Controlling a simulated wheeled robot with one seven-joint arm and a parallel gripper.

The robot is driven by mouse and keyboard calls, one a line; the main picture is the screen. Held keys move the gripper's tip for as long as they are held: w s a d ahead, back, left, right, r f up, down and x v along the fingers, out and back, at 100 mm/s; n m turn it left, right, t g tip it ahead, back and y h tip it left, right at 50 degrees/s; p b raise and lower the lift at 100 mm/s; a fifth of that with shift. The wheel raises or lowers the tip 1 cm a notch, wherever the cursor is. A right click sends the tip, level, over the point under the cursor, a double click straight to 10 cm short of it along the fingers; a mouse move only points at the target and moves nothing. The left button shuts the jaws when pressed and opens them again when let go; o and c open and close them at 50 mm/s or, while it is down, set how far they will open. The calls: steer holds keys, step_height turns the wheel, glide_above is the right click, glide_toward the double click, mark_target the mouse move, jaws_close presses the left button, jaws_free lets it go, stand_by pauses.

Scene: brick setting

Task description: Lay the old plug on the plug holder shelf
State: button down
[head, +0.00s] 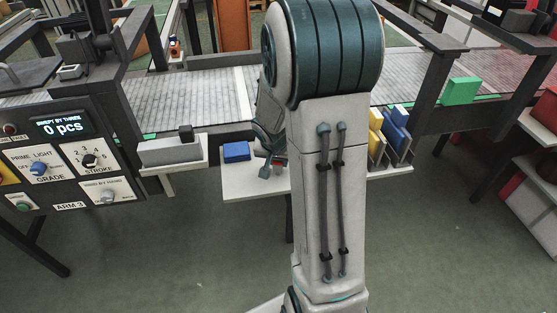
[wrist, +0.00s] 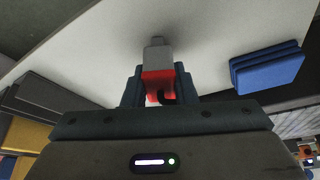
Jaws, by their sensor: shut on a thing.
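My gripper (wrist: 158,76) is shut on a grey and red piece, likely the old plug (wrist: 157,54). Its grey end sticks out beyond the fingers and its red part sits between them. The shelf, likely the plug holder shelf, fills much of the wrist view (wrist: 215,35) behind the plug. I cannot tell whether the plug touches it.
A blue stack (head: 236,151) lies on the shelf's left part; it also shows in the wrist view (wrist: 267,70). A control panel (head: 70,150) stands left. Yellow and blue plates (head: 394,132) stand in a rack right of my arm. A conveyor (head: 185,98) runs behind.

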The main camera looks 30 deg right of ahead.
steer(key=shift+f, duration=0.15)
steer(key=c, duration=1.2)
jaws_free()
steer(key=shift+o, duration=0.2)
steer(key=shift+r, duration=0.4)
steer(key=p+v, duration=0.1)
steer(key=v, duration=1)
steer(key=s+a+r+n+y, duration=0.2)
steer(key=s+a+r+n, duration=0.2)
steer(key=s+a+n, duration=0.3)
steer(key=s+a, duration=0.4)
steer(key=s, duration=0.4)
steer(key=shift+s+r+g+y, duration=0.2)
steer(key=shift+g+y, duration=0.1)
steer(key=shift+y, duration=0.1)
